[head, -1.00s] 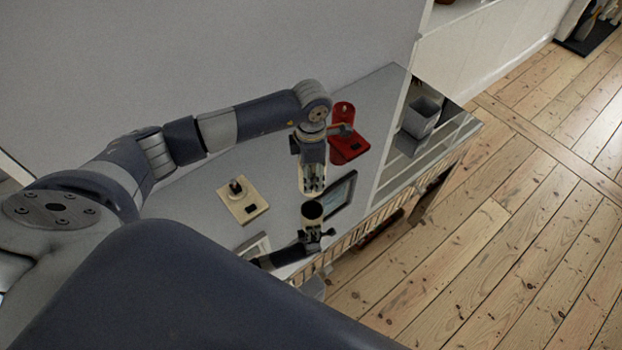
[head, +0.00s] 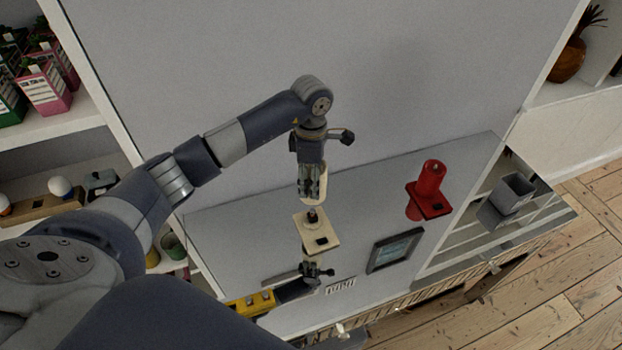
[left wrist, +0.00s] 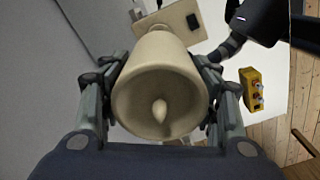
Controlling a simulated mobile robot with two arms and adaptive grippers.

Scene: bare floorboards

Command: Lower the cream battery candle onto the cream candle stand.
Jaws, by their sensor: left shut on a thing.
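My left gripper (head: 312,187) is shut on the cream battery candle (head: 316,200). In the left wrist view the candle (left wrist: 160,85) fills the middle between the fingers, its flame tip towards the camera. The cream candle stand (head: 322,238), a flat square plate with a dark post, lies on the grey surface just below the candle in the head view. The stand (left wrist: 178,22) also shows behind the candle in the left wrist view, partly hidden; the gap between them is hard to judge. My right gripper (head: 318,271) is beyond the stand's near edge, its fingers unclear.
A red candle on a red stand (head: 430,200) is to the right. A dark-framed picture (head: 396,250) lies nearer the front. A yellow block (head: 250,304) is at the lower left. A grey bin (head: 512,194) is at the far right. Clear surface lies between the stands.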

